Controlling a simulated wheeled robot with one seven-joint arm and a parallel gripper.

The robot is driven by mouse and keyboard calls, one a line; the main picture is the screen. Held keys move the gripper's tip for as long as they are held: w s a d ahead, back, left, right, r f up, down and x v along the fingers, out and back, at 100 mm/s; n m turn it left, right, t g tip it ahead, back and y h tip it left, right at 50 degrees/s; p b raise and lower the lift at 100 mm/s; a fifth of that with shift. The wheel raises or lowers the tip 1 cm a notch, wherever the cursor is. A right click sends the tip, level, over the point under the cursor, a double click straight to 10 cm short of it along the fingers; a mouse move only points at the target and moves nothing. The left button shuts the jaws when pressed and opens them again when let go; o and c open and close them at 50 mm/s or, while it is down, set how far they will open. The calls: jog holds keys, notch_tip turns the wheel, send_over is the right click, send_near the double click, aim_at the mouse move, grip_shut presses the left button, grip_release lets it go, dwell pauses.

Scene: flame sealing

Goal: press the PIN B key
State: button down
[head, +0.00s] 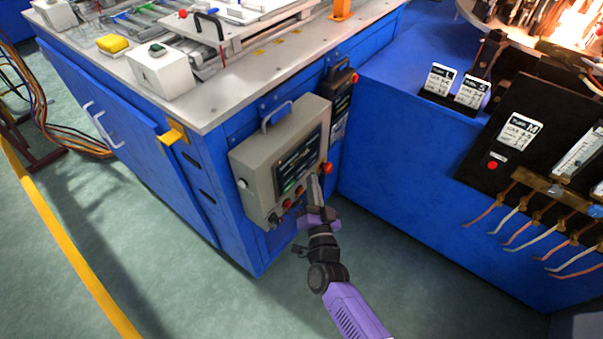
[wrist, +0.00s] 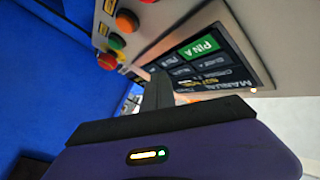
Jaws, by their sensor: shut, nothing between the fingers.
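The grey control box (head: 250,165) hangs on the front of the blue bench and carries a dark touch panel (head: 291,168). In the wrist view the panel shows a green key marked PIN A (wrist: 198,48). Beside it is a dark key (wrist: 164,62), partly covered by my fingers, which looks like PIN B; its lettering is hard to read. My gripper (head: 314,181) is shut and empty, its fingertips in front of the panel's lower right part. In the wrist view my gripper (wrist: 157,76) reaches that dark key. I cannot tell whether the tips touch it.
Several round buttons line the box's lower edge, including a red one (wrist: 126,20) and a green one (wrist: 117,41). A red knob (head: 326,168) sits at the box's right edge, close to my fingers. A black pendant (head: 341,90) hangs behind the box. Open floor (head: 190,295) lies in front.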

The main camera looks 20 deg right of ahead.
jog(key=shift+s+d, duration=0.7)
jog(key=shift+s, duration=0.3)
jog(key=shift+s+d, duration=0.7)
jog(key=shift+s, duration=0.25)
jog(key=s+r+n+g+y+p, duration=0.1)
jog(key=s+r+n, duration=0.2)
jog(key=s, duration=1)
jog(key=s+r+n+g+y+p, duration=0.1)
jog(key=s+r+n+g, duration=0.1)
jog(key=s+r, duration=0.7)
jog(key=s+r+n+g+y+p, duration=0.1)
jog(key=s+r+n, duration=0.3)
jog(key=s, duration=1.5)
notch_tip(320, 180, up, 2)
jog(key=shift+s+a+r+g+p, duration=0.1)
jog(key=shift+s+a+g+p, duration=0.15)
jog(key=shift+p, duration=0.2)
